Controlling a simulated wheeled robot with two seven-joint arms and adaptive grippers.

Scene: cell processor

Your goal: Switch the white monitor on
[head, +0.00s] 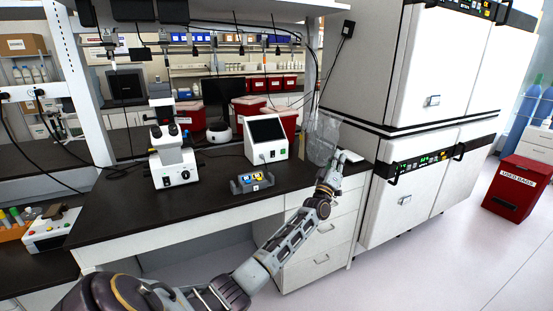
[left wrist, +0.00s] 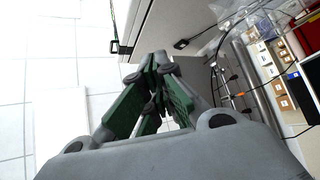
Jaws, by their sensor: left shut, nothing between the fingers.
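The white monitor (head: 281,149) stands upright on the dark bench top, with a dark, blank screen facing forward. Small marks, one of them green, show on its lower front edge. My left gripper (head: 335,162) is at the bench's right end, to the right of the monitor and apart from it. In the left wrist view my left gripper's green fingers (left wrist: 157,60) are together with nothing between them. My right gripper is in neither view.
A clear plastic bag (head: 323,138) hangs just behind my left gripper. White incubators (head: 425,80) rise at right. The front-left bench top (head: 130,215) is clear.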

